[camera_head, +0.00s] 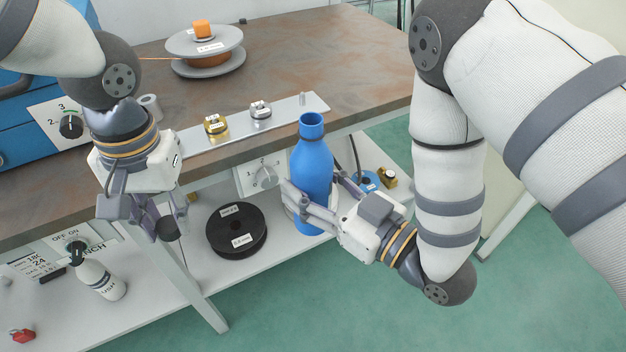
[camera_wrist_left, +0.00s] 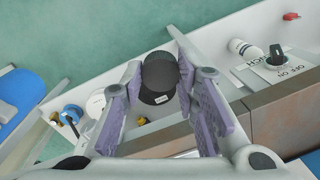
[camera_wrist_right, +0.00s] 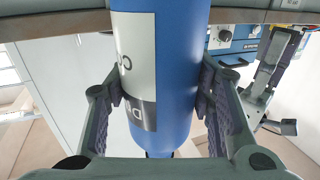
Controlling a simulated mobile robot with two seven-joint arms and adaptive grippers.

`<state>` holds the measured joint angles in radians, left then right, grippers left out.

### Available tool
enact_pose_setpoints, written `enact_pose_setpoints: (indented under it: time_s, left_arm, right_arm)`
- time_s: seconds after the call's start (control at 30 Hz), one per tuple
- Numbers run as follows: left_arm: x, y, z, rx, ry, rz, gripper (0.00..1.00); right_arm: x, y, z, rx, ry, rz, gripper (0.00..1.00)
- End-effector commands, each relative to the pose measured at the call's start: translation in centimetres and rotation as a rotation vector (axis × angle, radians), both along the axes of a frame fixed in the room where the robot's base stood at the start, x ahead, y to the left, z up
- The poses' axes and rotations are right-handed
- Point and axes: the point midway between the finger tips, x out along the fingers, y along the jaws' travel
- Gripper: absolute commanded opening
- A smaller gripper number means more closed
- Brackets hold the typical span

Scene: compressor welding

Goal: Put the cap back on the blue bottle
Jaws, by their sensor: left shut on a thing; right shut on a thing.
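The blue bottle (camera_head: 312,165) is upright with its open, uncapped mouth at the top. My right gripper (camera_head: 310,198) is shut around its lower body in front of the table edge. In the right wrist view the bottle (camera_wrist_right: 182,75) stands between both fingers, with a white and dark label facing the camera. My left gripper (camera_head: 164,222) is shut on a dark grey round cap (camera_head: 168,229), left of the bottle and lower than its mouth. In the left wrist view the cap (camera_wrist_left: 160,70) sits between the fingertips. Its underside is hidden.
A black spool (camera_head: 236,230) and a white bottle (camera_head: 98,280) are on the lower shelf. The table (camera_head: 330,70) carries a metal strip (camera_head: 292,108) with two small parts and a grey spool (camera_head: 204,45) at the back. The air between the grippers is clear.

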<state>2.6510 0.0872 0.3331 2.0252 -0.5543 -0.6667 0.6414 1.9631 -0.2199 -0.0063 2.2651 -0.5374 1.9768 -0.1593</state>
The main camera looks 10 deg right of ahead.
Motion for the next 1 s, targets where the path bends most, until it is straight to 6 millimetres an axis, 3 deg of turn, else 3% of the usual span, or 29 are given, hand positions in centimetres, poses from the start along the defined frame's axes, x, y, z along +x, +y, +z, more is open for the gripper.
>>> enact_pose_setpoints:
  time_s: [0.2,0.4,0.7,0.83,1.0]
  left_arm:
    - [4.3,-5.7,4.7,-0.026,-0.009,-0.180,0.17]
    - [5.9,-11.5,9.9,-0.048,-0.008,-0.345,0.17]
    - [4.9,-19.0,17.9,-0.081,-0.002,-0.572,0.17]
    - [4.1,-20.5,20.0,-0.089,0.003,-0.633,0.17]
    - [3.7,-21.1,21.0,-0.093,0.006,-0.664,0.17]
  right_arm:
    - [0.0,0.0,0.1,0.001,-0.003,-0.001,0.00]
    - [0.0,0.0,0.1,0.002,-0.004,-0.001,0.00]
    - [0.0,0.0,0.1,0.002,-0.004,-0.001,0.00]
    - [0.0,0.0,0.1,0.002,-0.004,-0.001,0.00]
    - [0.0,0.0,0.1,0.002,-0.004,-0.001,0.00]
